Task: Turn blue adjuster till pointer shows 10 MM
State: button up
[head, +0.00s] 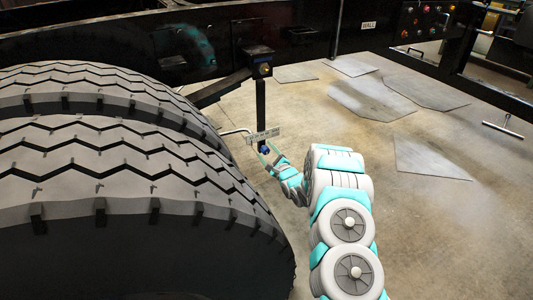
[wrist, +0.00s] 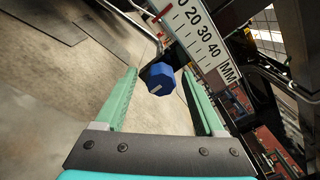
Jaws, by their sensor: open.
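The blue adjuster (wrist: 160,77) is a faceted knob with a pale mark on its face, in the upper middle of the wrist view. It also shows small in the head view (head: 264,150). Behind it is a white scale plate (wrist: 208,45) marked 20, 30, 40 and MM; its low end is cut off by the top edge. A small red part (wrist: 162,13) sits near that low end; I cannot tell its exact reading. My gripper (wrist: 158,72) is open, its green fingers on either side of the adjuster with visible gaps. It also shows in the head view (head: 271,156).
Large tires (head: 130,170) fill the left of the head view, close to my arm. A black post (head: 261,100) and bracket stand behind the scale. The concrete floor (head: 430,215) to the right is open, with flat plates (head: 370,100) lying on it.

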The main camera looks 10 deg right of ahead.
jog(key=v, duration=0.8)
jog(key=shift+b, duration=0.4)
